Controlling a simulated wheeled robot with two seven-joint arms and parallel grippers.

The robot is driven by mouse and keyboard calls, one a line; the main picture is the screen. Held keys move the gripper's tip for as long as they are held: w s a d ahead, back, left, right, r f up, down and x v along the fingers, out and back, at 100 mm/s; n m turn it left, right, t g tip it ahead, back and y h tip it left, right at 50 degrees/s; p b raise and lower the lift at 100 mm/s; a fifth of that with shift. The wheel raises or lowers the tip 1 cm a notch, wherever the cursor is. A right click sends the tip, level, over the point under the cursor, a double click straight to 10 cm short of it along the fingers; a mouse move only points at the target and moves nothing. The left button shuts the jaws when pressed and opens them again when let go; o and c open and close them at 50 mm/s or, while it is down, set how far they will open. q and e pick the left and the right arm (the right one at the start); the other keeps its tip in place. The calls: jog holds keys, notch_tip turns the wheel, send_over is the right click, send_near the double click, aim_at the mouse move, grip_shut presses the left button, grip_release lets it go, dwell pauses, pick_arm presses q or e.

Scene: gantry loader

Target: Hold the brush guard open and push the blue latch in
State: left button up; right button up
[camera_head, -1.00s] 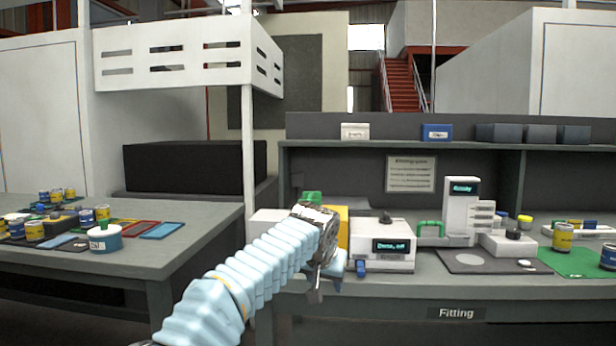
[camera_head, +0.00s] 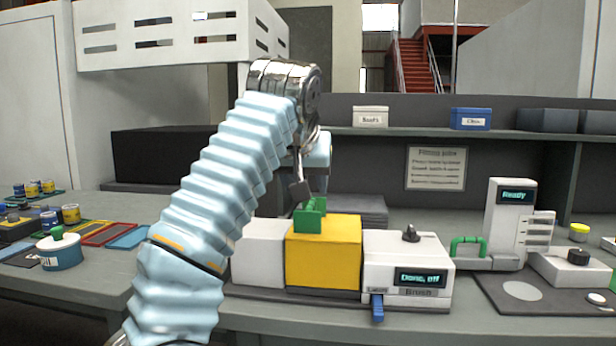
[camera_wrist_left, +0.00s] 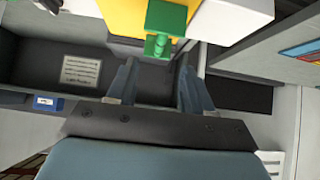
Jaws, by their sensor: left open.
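The brush unit is a white machine (camera_head: 438,250) with a dark knob on top, a "Brush" label and a display that appears to read "Done, off". A yellow guard (camera_head: 320,262) with a green handle (camera_head: 310,216) on top covers its left part; it looks closed. The blue latch (camera_head: 377,308) sticks out at the front, below a small label. My left gripper (camera_head: 302,187) is above the green handle, pointing down. In the left wrist view its fingers (camera_wrist_left: 157,66) are apart and empty, with the handle (camera_wrist_left: 164,28) just beyond them. My right gripper is not in view.
A white unit with a "Ready" display (camera_head: 515,196) and a green handle (camera_head: 468,246) stands to the right. A shelf (camera_head: 345,134) with labelled bins runs behind. A side table at left holds cans and trays. The bench front edge near the latch is clear.

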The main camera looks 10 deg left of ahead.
aim_at(310, 204)
pick_arm(q)
jog(key=shift+x, duration=4.3)
jog(key=shift+s, duration=0.1)
grip_shut()
jog(key=shift+a, duration=0.1)
jog(key=shift+a, duration=6.65)
